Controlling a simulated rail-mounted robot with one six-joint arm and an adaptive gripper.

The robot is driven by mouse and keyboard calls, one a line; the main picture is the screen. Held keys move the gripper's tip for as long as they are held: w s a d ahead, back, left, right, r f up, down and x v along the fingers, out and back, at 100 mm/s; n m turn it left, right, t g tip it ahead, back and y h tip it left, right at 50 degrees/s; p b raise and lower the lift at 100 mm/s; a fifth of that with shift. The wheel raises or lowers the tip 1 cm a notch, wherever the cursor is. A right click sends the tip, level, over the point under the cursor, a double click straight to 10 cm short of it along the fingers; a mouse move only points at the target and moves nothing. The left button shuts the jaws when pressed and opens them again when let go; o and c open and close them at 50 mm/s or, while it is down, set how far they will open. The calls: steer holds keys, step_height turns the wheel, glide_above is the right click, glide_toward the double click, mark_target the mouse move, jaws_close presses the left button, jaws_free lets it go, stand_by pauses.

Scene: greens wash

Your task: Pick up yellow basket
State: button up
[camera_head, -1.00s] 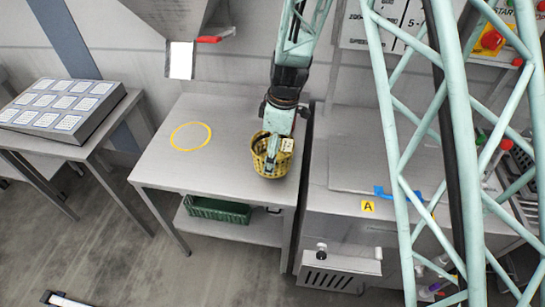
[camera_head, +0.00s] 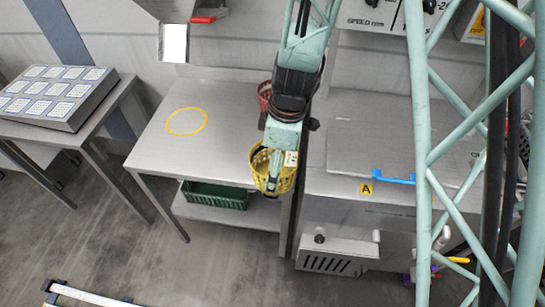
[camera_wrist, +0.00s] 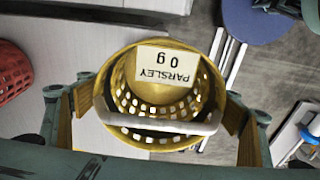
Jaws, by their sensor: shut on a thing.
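The yellow basket (camera_head: 259,170) is a round perforated tub at the right front edge of the steel table in the head view, and it looks raised above the top. In the wrist view the basket (camera_wrist: 165,137) shows from above with a white "PARSLEY 0 g" label (camera_wrist: 166,67) and a pale handle bar (camera_wrist: 160,123) across it. My gripper (camera_wrist: 160,115) is shut on the basket, with a finger at each side. The gripper (camera_head: 276,165) partly covers the basket in the head view. The basket looks empty where I can see inside.
A red basket (camera_head: 264,92) stands behind on the steel table (camera_head: 160,150), partly hidden by my arm. A yellow ring (camera_head: 187,121) marks a clear area at left. A green crate (camera_head: 215,198) sits on the lower shelf. A steel unit with a blue-handled lid (camera_head: 395,178) stands at right.

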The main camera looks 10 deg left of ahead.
steer(key=shift+s+d+r, duration=0.1)
steer(key=shift+s+d, duration=0.1)
steer(key=shift+s, duration=0.35)
steer(key=shift+s+d+r, duration=0.1)
steer(key=shift+s+d, duration=0.1)
steer(key=shift+s, duration=0.3)
